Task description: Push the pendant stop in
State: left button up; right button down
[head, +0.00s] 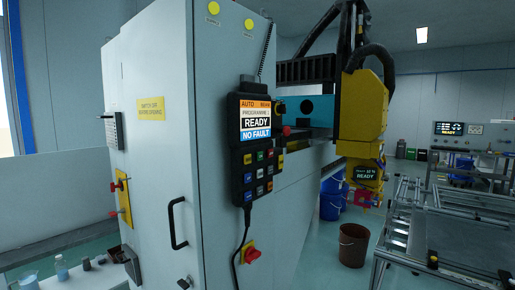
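The pendant (255,150) hangs on the corner of a pale grey cabinet (170,80). Its screen reads AUTO, READY and NO FAULT, with several coloured keys below. A red knob (286,131), which looks like the pendant stop, sticks out at the pendant's upper right side. Whether it is in or out is too small to tell. A cable runs down from the pendant. Neither of my grippers can be made out in the head view.
A red rotary switch (252,254) on a yellow plate sits below the pendant. A black door handle (177,223) is to the left. A yellow machine head (362,110) hangs at the right. A brown bucket (353,245) stands on the floor near a metal frame table (450,225).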

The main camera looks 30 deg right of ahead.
aim_at(285, 131)
jog(key=z, duration=1.3)
